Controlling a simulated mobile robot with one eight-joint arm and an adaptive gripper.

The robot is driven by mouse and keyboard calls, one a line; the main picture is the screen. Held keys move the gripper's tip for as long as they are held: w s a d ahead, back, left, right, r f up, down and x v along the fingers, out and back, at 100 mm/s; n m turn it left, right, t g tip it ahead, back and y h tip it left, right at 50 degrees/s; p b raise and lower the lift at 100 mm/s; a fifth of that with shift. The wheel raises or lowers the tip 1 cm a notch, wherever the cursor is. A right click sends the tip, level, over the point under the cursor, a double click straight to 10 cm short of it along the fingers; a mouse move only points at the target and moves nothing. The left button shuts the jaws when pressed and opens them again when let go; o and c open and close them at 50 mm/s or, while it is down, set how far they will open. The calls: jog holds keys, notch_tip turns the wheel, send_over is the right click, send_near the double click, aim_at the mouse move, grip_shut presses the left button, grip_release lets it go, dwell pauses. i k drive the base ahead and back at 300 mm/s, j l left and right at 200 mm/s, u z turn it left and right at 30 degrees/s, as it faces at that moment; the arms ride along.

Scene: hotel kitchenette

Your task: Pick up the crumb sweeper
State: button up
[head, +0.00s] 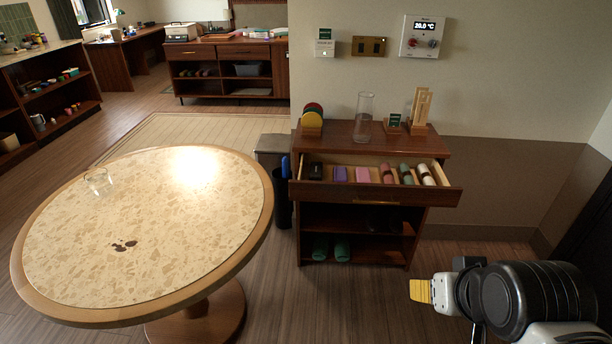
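I cannot clearly make out which thing is the crumb sweeper. An open drawer (375,194) in the brown cabinet holds a small dark object (316,171) at its left end, a purple block (340,173), a pink block (363,174) and several banded rolls (406,174). The dark object is too small to identify. My gripper (420,290) is at the lower right, in front of the cabinet and apart from the drawer. Its yellow fingertip pads show from the side, so its opening is hidden. Nothing is seen in it.
A round table (150,215) fills the left, with a clear glass (98,181) and dark spots (124,246) on top. A glass vase (364,115) and stands top the cabinet. Green slippers (332,249) sit on its bottom shelf. A dark bin (284,205) stands beside it.

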aim_at(316, 172)
jog(key=i+u, duration=0.2)
jog(key=i, duration=0.25)
jog(key=i+l+u, duration=0.2)
jog(key=i, duration=0.3)
jog(key=i+l+u, duration=0.2)
jog(key=i, duration=0.25)
jog(key=j, duration=0.1)
